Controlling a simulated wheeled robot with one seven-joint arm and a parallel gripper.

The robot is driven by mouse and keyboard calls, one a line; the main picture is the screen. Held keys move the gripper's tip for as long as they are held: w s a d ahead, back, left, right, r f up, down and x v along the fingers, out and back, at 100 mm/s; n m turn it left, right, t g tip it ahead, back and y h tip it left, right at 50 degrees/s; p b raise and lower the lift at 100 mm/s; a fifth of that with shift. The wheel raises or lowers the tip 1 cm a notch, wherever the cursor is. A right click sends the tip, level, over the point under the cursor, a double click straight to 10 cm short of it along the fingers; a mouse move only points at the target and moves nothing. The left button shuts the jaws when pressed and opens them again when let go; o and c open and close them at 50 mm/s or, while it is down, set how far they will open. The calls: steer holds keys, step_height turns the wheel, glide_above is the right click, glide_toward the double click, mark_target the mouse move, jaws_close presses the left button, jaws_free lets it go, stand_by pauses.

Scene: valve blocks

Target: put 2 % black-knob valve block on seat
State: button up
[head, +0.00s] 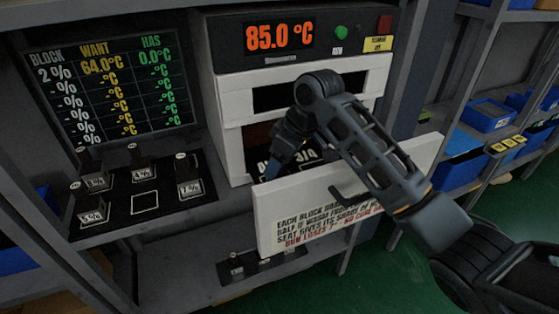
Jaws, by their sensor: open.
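My gripper (274,166) reaches down into the open white drawer (335,190) of the heater; its fingers are dark, small and partly hidden, and they are open. I cannot make out a block between them. No block that I can see reads clearly as the 2 % black-knob valve block; the drawer inside is partly hidden by my arm and the drawer front. A black seat board (165,215) at left has a bare white-outlined square (144,201) near its front, with several labelled positions around it.
The left screen (110,85) lists 2 % with want 64.0°C and has 0.0°C. The heater display (279,37) reads 85.0°C. A low black strip (262,266) with small labelled items lies on the lower shelf. Blue bins (489,116) fill the right rack.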

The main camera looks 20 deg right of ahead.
steer(key=b+v, duration=0.1)
steer(key=v, duration=1.1)
steer(key=shift+r, duration=0.1)
steer(key=shift+c, duration=0.2)
stand_by(0.7)
